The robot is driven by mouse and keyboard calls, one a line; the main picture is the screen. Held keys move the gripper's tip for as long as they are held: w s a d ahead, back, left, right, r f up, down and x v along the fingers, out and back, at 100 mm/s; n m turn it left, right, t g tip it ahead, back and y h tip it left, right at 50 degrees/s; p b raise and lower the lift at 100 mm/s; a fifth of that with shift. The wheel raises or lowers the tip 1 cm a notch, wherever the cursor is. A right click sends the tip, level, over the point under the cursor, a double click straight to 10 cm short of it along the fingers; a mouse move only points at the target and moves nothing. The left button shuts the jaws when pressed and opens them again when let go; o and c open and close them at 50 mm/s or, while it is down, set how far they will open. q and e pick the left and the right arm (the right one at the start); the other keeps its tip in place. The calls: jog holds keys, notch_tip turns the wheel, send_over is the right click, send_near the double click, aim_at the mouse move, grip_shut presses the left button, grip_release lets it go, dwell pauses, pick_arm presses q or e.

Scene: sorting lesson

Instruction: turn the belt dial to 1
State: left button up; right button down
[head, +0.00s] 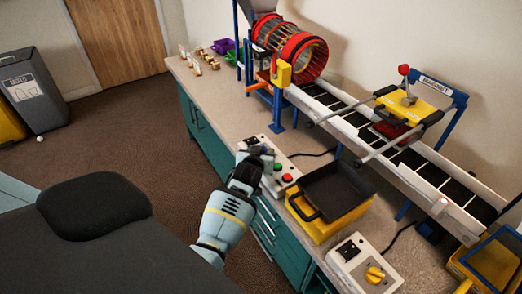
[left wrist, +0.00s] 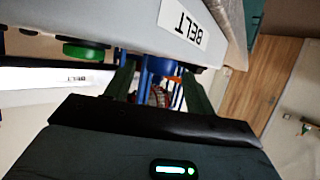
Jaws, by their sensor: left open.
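The belt control box (head: 271,166) stands near the bench's front edge, with a green button and a red button on top. In the left wrist view its grey side (left wrist: 225,25) carries a BELT label, and the green button (left wrist: 85,51) shows at left. My left gripper (head: 262,153) is open over the far end of this box. I cannot tell contact or the dial's setting. My right gripper is not in view.
A black tray on a yellow base (head: 330,228) stands right of the box. A second control box (head: 365,266) with a yellow dial is at the lower right. The conveyor (head: 432,172) and red drum (head: 300,55) stand behind. A grey bin (head: 34,90) is on the floor at left.

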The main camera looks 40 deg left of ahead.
pick_arm(q)
jog(key=p+v, duration=0.1)
jog(key=v, duration=0.4)
jog(key=shift+s+d+r, duration=0.15)
jog(key=shift+s+r, duration=0.1)
jog(key=shift+r, duration=0.1)
jog(key=shift+s+d+r, duration=0.15)
jog(key=shift+s+d, duration=0.05)
jog(key=shift+s, duration=0.25)
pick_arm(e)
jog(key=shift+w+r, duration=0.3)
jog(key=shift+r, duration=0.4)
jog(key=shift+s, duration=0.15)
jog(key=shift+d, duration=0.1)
